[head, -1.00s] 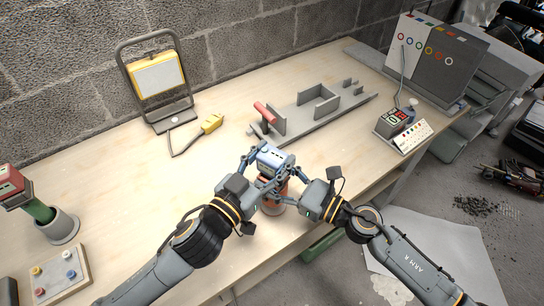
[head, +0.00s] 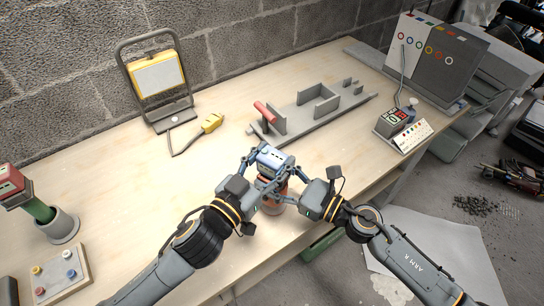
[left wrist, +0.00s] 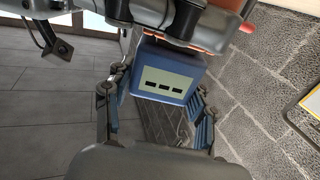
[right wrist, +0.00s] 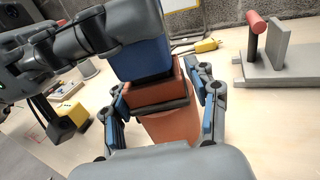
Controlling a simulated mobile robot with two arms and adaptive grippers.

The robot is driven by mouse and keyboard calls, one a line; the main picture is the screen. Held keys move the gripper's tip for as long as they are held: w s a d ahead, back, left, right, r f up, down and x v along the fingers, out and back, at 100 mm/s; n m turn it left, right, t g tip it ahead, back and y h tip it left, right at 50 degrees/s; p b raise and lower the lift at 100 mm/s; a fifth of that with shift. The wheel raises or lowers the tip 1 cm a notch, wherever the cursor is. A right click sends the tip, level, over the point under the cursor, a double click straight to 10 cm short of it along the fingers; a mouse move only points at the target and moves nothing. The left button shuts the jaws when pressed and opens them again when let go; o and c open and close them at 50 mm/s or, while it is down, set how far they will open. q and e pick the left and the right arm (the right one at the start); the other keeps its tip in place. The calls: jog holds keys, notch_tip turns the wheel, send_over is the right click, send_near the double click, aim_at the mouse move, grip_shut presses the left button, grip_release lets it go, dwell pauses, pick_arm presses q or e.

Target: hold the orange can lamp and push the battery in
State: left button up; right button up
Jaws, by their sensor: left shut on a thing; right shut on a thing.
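The blue battery (head: 270,156) has a pale end face with dark slots, seen in the left wrist view (left wrist: 165,84). My left gripper (head: 260,172) is shut on it, fingers on both sides. The orange can lamp (right wrist: 168,126) stands upright directly below the battery, mostly hidden by the grippers in the head view (head: 279,208). My right gripper (right wrist: 165,112) is shut on the lamp's body, below the battery. In the right wrist view the battery's lower end meets the lamp's top in line with it. How deep it sits inside cannot be told.
Behind lie a grey fixture with a red handle (head: 264,112), a yellow plug (head: 211,123) and a yellow work light (head: 158,76). A charger box (head: 391,122) is right, a grey cup (head: 62,228) left. The bench's front edge is close to the lamp.

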pick_arm(q)
jog(key=shift+f, duration=0.3)
pick_arm(e)
jog(key=shift+f, duration=0.25)
pick_arm(q)
jog(key=o, duration=1.4)
jog(key=v, duration=1.2)
pick_arm(e)
jog(key=o, duration=1.5)
